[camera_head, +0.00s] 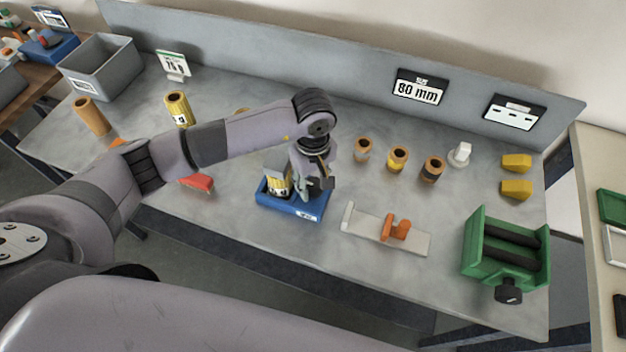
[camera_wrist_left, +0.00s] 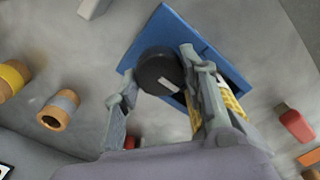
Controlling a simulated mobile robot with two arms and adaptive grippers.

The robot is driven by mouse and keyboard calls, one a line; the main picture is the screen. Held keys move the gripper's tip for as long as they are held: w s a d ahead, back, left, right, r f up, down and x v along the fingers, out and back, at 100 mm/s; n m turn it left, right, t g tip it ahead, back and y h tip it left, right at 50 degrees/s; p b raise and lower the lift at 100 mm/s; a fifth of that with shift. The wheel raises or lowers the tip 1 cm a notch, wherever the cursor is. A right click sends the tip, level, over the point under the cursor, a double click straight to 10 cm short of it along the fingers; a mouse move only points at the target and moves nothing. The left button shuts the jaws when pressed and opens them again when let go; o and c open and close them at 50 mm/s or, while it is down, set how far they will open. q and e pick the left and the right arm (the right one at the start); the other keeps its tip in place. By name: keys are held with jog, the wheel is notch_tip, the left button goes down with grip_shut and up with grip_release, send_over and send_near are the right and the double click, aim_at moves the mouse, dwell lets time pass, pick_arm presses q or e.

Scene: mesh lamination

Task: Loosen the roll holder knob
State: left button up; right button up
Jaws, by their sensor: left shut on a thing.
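The blue roll holder (camera_head: 293,211) stands on the grey bench near its front middle, and it also shows in the left wrist view (camera_wrist_left: 172,22). A yellow-patterned roll (camera_head: 277,187) stands on the holder; part of it shows beside a finger in the left wrist view (camera_wrist_left: 233,103). The round black knob (camera_wrist_left: 160,72) lies between the fingers of my left gripper (camera_head: 314,189), which is shut on it from above. The finger contact is partly hidden, and the knob is hard to make out in the head view. My right gripper is out of view.
An orange and grey fixture (camera_head: 419,240) and a green roller device (camera_head: 482,262) stand right of the holder. Several small rolls (camera_head: 398,158) stand behind. A red object (camera_head: 199,183) lies left. A grey bin (camera_head: 100,67) sits at the far left.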

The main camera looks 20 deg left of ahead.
pick_arm(q)
jog(key=n+b, duration=0.3)
jog(key=shift+f, duration=0.25)
jog(key=n+b, duration=0.5)
jog(key=n, duration=0.1)
jog(key=shift+s, duration=0.1)
jog(key=n+b, duration=0.3)
jog(key=n, duration=0.1)
jog(key=shift+r+n+b, duration=0.1)
jog(key=shift+n+b, duration=0.25)
jog(key=shift+n, duration=0.05)
jog(key=shift+r+n+b, duration=0.15)
jog(key=shift+n+b, duration=0.9)
jog(key=shift+n, duration=0.95)
jog(key=o, duration=1.2)
jog(key=shift+s, duration=0.1)
jog(key=shift+c, duration=0.2)
